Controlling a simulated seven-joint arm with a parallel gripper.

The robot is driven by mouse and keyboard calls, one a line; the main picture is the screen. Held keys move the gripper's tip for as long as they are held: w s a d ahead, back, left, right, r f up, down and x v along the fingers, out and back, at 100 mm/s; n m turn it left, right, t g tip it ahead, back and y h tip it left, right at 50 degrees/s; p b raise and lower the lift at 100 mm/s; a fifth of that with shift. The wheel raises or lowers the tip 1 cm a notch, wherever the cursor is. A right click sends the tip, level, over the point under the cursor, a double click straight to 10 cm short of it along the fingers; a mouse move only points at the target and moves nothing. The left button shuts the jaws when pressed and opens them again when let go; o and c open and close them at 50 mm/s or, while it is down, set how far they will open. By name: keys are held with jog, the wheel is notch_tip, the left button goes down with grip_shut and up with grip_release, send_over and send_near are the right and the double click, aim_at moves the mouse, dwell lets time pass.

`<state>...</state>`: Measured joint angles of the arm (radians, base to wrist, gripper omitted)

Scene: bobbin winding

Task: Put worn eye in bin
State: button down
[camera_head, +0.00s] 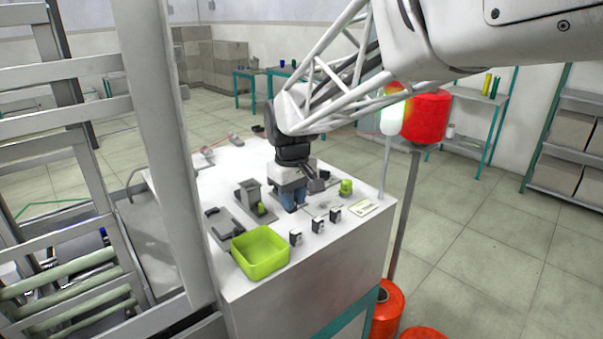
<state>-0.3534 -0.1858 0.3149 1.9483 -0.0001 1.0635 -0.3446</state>
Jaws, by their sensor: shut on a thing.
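The lime-green open box (238,262), which looks like the bin, stands at the front left of the white bench top. Its inside looks empty from here. My gripper (290,202) points down over the middle of the bench, behind and to the right of the bin. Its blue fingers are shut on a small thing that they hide. I cannot make out whether this is the worn eye, and I cannot pick out that eye elsewhere. The fingertips are low, close to the bench top; I cannot tell if they touch anything.
A grey block fixture (248,192) stands left of my gripper, and a small green part (346,187) lies right. Several small dark-and-white blocks (318,225) line the front edge beside a white card (363,208). A pole with a red spool (426,117) rises behind the bench's right side.

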jog(key=s+a+r, duration=0.4)
jog(key=s+a, duration=0.2)
jog(key=s, duration=0.3)
jog(key=shift+s+a+r, duration=0.15)
jog(key=shift+s+r, duration=0.05)
jog(key=shift+r, duration=0.05)
jog(key=shift+f, duration=0.15)
jog(key=shift+f, duration=2.25)
jog(key=shift+f, duration=0.85)
dwell(0.8)
jog(key=c, duration=0.9)
grip_release()
jog(key=shift+r, duration=0.15)
notch_tip(320, 180, up, 7)
